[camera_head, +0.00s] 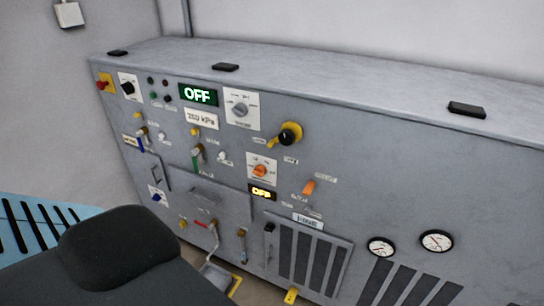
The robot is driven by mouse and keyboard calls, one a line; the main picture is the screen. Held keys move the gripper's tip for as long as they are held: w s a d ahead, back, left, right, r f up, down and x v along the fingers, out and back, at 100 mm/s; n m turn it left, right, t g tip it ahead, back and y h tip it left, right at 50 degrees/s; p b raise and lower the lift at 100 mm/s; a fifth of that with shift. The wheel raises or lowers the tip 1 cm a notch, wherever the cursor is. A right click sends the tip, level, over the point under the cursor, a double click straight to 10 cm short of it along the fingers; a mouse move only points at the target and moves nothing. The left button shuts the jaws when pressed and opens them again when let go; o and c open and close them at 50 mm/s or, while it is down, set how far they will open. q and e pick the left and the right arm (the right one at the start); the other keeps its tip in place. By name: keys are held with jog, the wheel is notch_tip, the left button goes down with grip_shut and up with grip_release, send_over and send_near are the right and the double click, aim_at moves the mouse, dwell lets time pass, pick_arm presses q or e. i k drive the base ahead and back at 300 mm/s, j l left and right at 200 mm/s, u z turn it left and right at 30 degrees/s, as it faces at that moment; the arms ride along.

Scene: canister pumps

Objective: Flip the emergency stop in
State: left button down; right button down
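A red knob on a yellow base (104,82), which looks like the emergency stop, sits at the upper left corner of the grey control panel (350,185). It is small in view, and I cannot tell its exact position, pressed or raised. Neither of my grippers shows in the head view.
A green-lit OFF display (198,95), a black-and-yellow rotary knob (288,135), an orange knob (260,171) and several levers cover the panel. Two round gauges (436,240) sit at lower right. A dark rounded shape (125,250) and a blue slatted surface (35,225) fill the lower left.

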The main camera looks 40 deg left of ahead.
aim_at(101, 85)
jog(key=u, duration=2.35)
jog(key=i+j+u, duration=0.1)
jog(key=i+j, duration=0.25)
jog(key=i+j+u, duration=0.1)
jog(key=i+j, duration=0.2)
jog(key=i, duration=0.2)
jog(key=i+j+u, duration=0.1)
jog(key=i+j, duration=0.2)
jog(key=i, duration=0.15)
jog(key=i+j+u, duration=0.15)
jog(key=i, duration=0.3)
jog(key=i+j+u, duration=0.1)
jog(key=i+j, duration=0.2)
jog(key=i, duration=0.15)
